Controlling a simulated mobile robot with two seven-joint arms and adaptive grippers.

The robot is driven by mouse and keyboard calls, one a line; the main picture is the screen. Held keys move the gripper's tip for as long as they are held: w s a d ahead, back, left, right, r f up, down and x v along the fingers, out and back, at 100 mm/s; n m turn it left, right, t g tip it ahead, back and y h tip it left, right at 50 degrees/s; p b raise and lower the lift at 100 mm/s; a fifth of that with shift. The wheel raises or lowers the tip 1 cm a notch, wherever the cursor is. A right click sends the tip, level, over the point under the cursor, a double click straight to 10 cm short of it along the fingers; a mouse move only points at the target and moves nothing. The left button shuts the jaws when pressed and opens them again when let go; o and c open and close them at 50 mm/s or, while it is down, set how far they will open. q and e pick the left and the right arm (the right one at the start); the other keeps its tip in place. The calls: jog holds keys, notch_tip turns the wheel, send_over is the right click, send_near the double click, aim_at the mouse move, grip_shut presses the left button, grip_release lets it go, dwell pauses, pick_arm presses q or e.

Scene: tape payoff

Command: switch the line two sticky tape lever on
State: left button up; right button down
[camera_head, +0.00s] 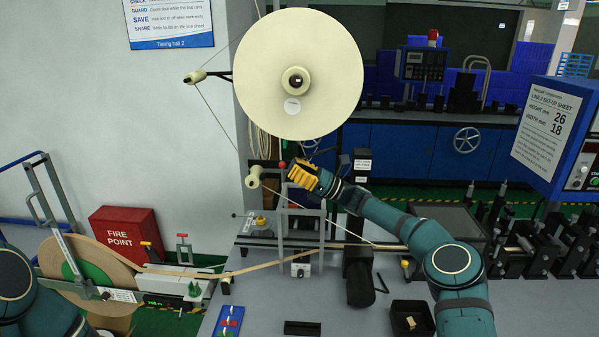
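A red-knobbed part (282,165) stands on the grey frame (302,228) in the middle, just left of my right gripper. I cannot tell whether it is the sticky tape lever. My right gripper (298,172), with yellow fingers, is at the top of this frame, below the large cream tape reel (300,74). The fingers overlap in view, so I cannot tell whether they are open or touching anything.
A sheet headed "LINE 2 SETUP SHEET" (545,130) hangs at the right. A red fire point box (126,231) stands left. A black motor-like cylinder (361,284) and a small black tray (412,318) are on the grey bench. A brown strip (262,267) crosses the bench.

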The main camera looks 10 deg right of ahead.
pick_arm(q)
jog(key=shift+r, duration=0.15)
pick_arm(e)
jog(key=shift+a+r, duration=0.3)
jog(key=shift+a, duration=0.05)
jog(key=shift+a, duration=0.1)
dwell(0.3)
